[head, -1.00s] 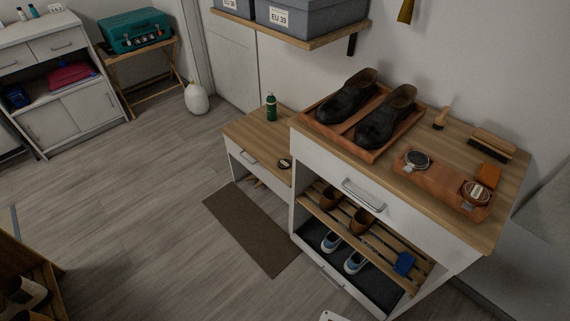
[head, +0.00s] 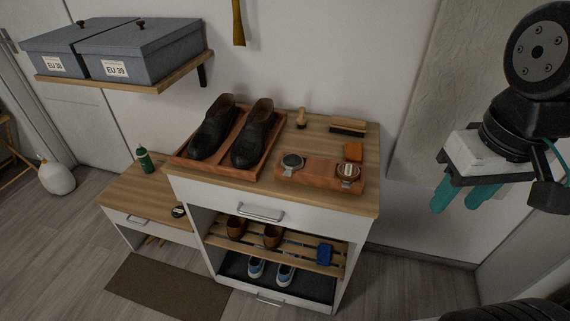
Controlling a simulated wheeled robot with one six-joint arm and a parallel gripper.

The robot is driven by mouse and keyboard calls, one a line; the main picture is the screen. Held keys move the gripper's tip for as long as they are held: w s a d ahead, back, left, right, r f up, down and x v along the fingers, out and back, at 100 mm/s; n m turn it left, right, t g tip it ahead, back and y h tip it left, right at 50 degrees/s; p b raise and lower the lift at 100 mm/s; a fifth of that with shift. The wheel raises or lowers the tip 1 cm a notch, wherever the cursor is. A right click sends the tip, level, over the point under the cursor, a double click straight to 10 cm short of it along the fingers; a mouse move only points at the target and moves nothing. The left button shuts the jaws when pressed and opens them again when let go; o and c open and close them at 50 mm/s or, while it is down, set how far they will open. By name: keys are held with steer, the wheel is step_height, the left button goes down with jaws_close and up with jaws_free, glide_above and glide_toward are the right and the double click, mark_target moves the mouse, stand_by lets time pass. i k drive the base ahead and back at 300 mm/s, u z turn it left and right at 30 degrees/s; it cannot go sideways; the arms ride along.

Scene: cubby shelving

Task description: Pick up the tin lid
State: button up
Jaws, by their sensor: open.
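The left one is a dark disc with a pale rim (head: 292,161). The right one, a dark round piece with a pale label (head: 348,171), looks like the tin lid, but it is too small to be sure. A similar small dark round tin (head: 179,211) sits on the lower bench. My gripper (head: 456,207), with two teal fingers, is open and empty. It hangs at the upper right, to the right of the cabinet in the picture and apart from everything on it.
Black shoes in a brown tray (head: 181,160) stand left of the mat. A brush (head: 348,126), a smaller brush (head: 301,118) and an orange block (head: 353,151) lie behind it. A shelf with grey boxes (head: 146,50) is upper left. Floor right of the cabinet (head: 415,275) looks clear.

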mark_target(179, 211)
steer(key=u, duration=0.5)
steer(key=k, duration=0.65)
steer(key=u, duration=1.25)
steer(key=i, duration=1.95)
steer(key=z, duration=0.15)
